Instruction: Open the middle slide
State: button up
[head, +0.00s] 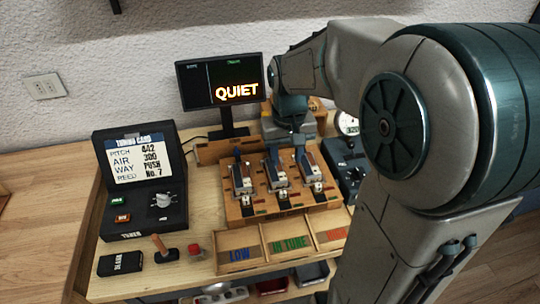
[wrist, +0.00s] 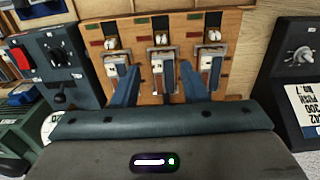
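Three slides in metal frames sit side by side on a wooden block (head: 247,216). The middle slide (head: 277,174) also shows in the wrist view (wrist: 158,66), with a pale block in its frame. One slide (head: 241,179) is to its left and another (head: 313,171) to its right in the head view. My gripper (wrist: 159,70) is open, its two blue fingers spread with the middle slide between them. I cannot tell whether they touch it. In the head view, the fingertips are hard to make out among the slides.
A screen (head: 222,82) reading QUIET stands behind. A tuning card box (head: 140,180) is at the left. A tray in front has sections marked LOW (head: 240,255) and IN TUNE (head: 288,245). A dark control box (head: 347,160) stands close on the right, partly behind my arm.

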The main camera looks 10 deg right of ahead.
aim_at(283, 191)
jog(key=f, duration=0.5)
jog(key=w+f, duration=0.1)
jog(key=f, duration=0.9)
jog(key=shift+w+f, duration=0.1)
jog(key=shift+w, duration=0.1)
